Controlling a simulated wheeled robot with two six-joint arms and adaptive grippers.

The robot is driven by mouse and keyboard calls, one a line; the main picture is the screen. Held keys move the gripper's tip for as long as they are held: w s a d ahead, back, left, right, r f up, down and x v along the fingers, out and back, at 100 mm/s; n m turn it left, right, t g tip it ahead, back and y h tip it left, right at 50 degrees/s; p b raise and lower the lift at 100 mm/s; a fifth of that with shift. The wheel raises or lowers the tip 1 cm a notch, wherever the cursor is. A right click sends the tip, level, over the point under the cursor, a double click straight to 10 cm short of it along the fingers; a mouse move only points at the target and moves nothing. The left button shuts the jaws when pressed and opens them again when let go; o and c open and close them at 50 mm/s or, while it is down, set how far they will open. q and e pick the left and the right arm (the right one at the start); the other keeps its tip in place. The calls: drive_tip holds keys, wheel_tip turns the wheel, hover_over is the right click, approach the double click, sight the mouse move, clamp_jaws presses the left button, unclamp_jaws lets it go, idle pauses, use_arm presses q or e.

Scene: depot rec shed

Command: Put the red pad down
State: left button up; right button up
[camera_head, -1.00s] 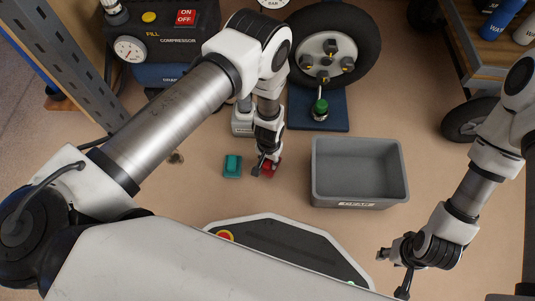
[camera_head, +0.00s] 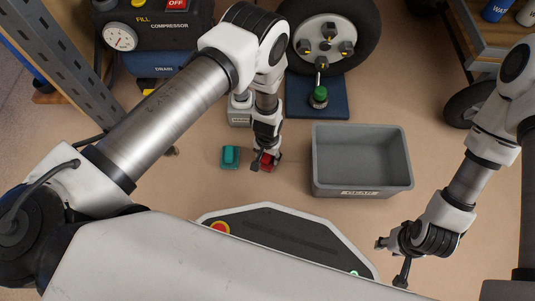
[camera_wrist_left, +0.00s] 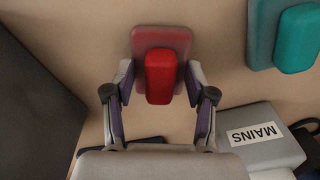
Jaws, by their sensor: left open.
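The red pad (camera_head: 268,160) is a flat red plate with a raised red block, and it appears to rest on the tan floor. It shows in full in the left wrist view (camera_wrist_left: 161,75). My left gripper (camera_head: 262,162) is open, its fingers (camera_wrist_left: 157,88) on either side of the raised block, with small gaps seeming to show. In the head view the gripper partly hides the pad. My right gripper (camera_head: 390,262) is at the lower right, empty, its fingers spread apart.
A teal pad (camera_head: 230,157) lies just left of the red one. A grey bin (camera_head: 362,190) stands to the right, empty. A grey MAINS box (camera_wrist_left: 265,137) is close to my left gripper. A wheel (camera_head: 325,45) and a compressor (camera_head: 155,40) stand behind.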

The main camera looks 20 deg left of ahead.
sight(266, 156)
use_arm(q)
wheel_tip(266, 156, up, 12)
drive_tip(key=p, duration=1.2)
drive_tip(key=shift+r, duration=0.2)
drive_tip(key=s+a+r, duration=0.5)
drive_tip(key=s, duration=0.5)
drive_tip(key=s+a+r+n, duration=0.1)
drive_tip(key=s+a+r, duration=0.5)
drive_tip(key=s, duration=0.4)
drive_tip(key=shift+s+a+r+n, duration=0.15)
drive_tip(key=shift+s+a+n, duration=0.05)
drive_tip(key=shift+a+n, duration=0.1)
